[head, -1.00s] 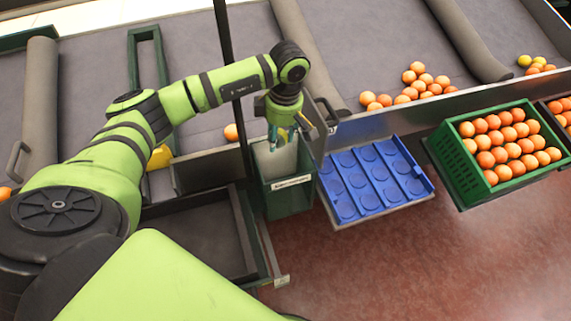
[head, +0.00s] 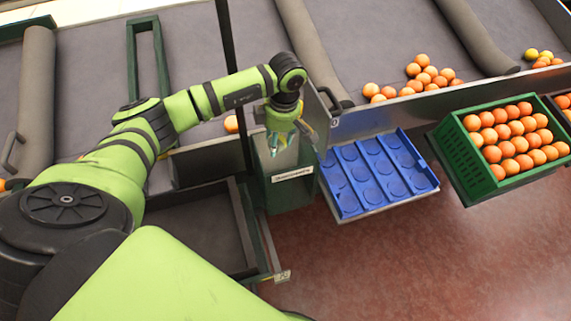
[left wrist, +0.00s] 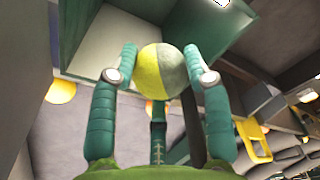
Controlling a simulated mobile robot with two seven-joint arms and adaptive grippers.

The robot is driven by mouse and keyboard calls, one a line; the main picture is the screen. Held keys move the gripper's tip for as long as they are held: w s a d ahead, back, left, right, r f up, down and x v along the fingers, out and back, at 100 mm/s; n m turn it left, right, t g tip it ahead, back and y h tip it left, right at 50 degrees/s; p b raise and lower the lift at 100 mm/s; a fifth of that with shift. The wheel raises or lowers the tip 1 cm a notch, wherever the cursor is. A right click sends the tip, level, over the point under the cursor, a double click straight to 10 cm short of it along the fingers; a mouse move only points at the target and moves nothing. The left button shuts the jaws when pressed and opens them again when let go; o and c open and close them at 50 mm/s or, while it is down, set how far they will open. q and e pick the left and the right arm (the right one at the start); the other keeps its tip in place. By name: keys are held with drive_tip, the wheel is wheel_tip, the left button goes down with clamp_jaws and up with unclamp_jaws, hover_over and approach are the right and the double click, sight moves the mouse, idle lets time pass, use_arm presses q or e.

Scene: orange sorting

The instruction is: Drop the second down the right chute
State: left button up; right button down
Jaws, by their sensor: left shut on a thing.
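My left gripper (head: 278,142) is at the mouth of an upright green box-like chute (head: 291,195) with a white label. Its fingers (left wrist: 158,62) are shut on a round fruit (left wrist: 152,72), yellow-green on one side and grey-green on the other. In the left wrist view the green walls of an open box (left wrist: 212,38) with a pale inner face lie just beyond the fruit. The fruit is too small to make out clearly in the head view. The label cannot be read. My right gripper is not in view.
A blue tray with round recesses (head: 376,172) is right of the chute. A green crate (head: 470,165) of oranges stands farther right. Loose oranges (head: 425,78) lie on the grey belt behind. A dark open tray (head: 200,228) is left of the chute. A thin black post (head: 228,45) rises behind.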

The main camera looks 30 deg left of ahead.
use_arm(q)
drive_tip(key=o, duration=1.3)
drive_tip(key=shift+c, duration=0.2)
drive_tip(key=shift+r, duration=0.15)
wheel_tip(320, 180, up, 12)
drive_tip(key=d, duration=0.1)
drive_tip(key=shift+w+d, duration=0.2)
